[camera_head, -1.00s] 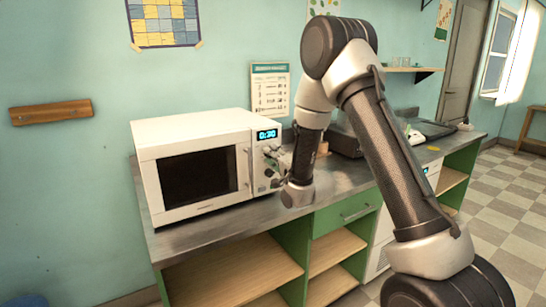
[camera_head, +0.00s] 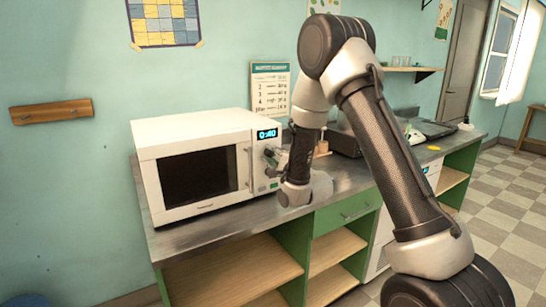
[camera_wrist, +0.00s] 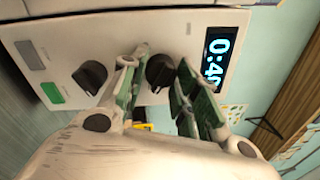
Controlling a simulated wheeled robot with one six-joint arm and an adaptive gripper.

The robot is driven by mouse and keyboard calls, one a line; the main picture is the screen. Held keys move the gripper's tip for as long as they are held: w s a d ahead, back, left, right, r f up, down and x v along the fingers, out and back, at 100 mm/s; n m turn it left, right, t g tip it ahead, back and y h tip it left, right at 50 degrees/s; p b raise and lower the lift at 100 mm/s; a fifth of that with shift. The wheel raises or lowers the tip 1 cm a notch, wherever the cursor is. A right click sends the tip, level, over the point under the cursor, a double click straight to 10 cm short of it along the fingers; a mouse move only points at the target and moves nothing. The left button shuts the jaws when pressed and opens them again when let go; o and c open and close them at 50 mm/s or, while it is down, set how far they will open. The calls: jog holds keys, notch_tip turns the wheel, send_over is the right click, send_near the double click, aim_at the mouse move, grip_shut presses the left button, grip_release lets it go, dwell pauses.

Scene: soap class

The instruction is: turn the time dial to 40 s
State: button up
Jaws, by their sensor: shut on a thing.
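The white microwave (camera_head: 190,135) stands on the counter with its door shut. Its display (camera_head: 266,134) reads 0:40; part of that reading also shows in the wrist view (camera_wrist: 219,60). The wrist view shows two black dials on the panel. My gripper (camera_wrist: 161,64) has its fingers on both sides of the dial nearer the display, the time dial (camera_wrist: 158,74), and is shut on it. The other dial (camera_wrist: 90,77) sits just left of the fingers, free. In the head view my gripper (camera_head: 276,158) is at the panel and hides most of the dials.
A green button (camera_wrist: 52,92) and a grey button (camera_wrist: 30,55) lie on the panel beyond the free dial. A printed chart (camera_head: 270,85) hangs on the wall behind. The counter (camera_head: 190,235) has a clear strip in front of the microwave.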

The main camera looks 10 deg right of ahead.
jog(key=shift+f, duration=0.1)
jog(key=o, duration=1)
jog(key=shift+s+d, duration=0.1)
jog(key=v, duration=0.7)
jog(key=shift+s, duration=0.15)
